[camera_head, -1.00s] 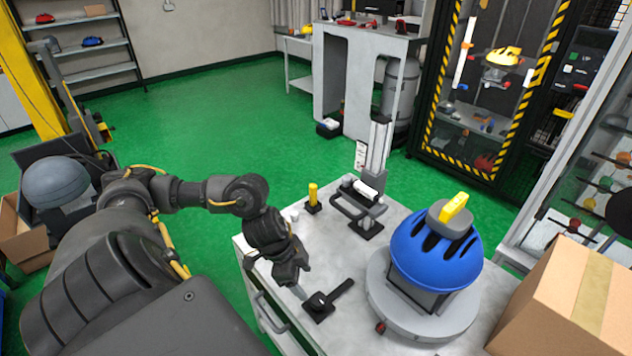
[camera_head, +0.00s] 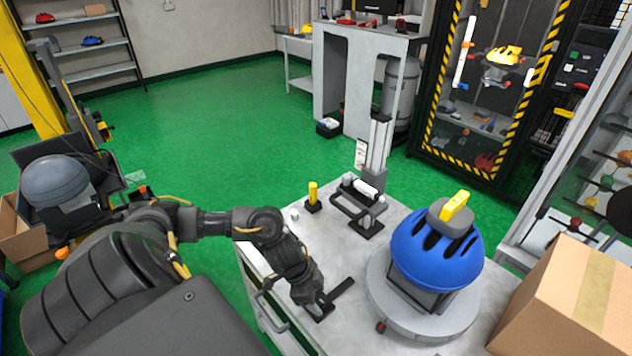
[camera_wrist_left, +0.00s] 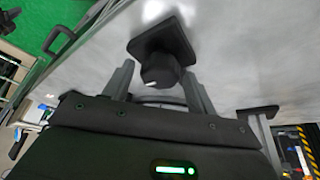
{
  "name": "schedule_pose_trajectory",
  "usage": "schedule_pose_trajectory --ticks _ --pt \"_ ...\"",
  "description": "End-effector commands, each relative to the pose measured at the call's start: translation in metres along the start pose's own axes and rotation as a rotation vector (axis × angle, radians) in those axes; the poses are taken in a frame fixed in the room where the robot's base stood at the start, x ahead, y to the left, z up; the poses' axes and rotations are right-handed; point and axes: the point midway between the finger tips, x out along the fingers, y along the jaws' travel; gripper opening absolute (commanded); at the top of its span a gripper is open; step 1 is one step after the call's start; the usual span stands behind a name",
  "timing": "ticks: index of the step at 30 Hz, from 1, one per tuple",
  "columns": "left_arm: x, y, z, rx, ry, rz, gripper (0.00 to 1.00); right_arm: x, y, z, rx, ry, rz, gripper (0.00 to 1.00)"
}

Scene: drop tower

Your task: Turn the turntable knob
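The black knob (camera_wrist_left: 158,68) stands on a square black base plate in the left wrist view. It has a small white mark. The plate (camera_head: 342,290) shows partly in the head view on the grey bench, left of the round turntable (camera_head: 382,305); my gripper hides the knob there. My left gripper (camera_head: 316,303) is low at the knob. In the left wrist view its fingers (camera_wrist_left: 160,90) are apart, one on each side of the knob. Whether they touch it cannot be told. A blue helmet (camera_head: 430,255) with a yellow-topped block sits on the turntable. My right gripper is out of view.
A yellow peg (camera_head: 313,194) and a clamp-like black stand (camera_head: 360,205) are at the bench's back. A cardboard box (camera_head: 560,300) stands right of the turntable. A drawer handle (camera_head: 270,305) is on the bench's left side. Open green floor lies behind.

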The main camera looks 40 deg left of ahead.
Motion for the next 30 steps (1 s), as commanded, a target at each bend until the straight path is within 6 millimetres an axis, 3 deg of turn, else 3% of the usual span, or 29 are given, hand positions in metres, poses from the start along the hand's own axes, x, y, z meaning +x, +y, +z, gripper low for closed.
schedule_pose_trajectory --ticks 1,8,20,30 --pt "0.0 0.0 0.0 0.0 0.0 0.0 0.5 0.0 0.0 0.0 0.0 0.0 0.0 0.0" --pt "0.0 0.0 0.0 0.0 0.0 0.0 0.2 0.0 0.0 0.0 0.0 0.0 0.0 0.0" --pt "-0.002 -0.001 -0.001 0.086 0.001 0.036 0.2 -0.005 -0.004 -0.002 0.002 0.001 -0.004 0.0" --pt "-0.001 -0.004 -0.002 0.337 0.001 0.138 0.2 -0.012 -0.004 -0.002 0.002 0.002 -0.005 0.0"
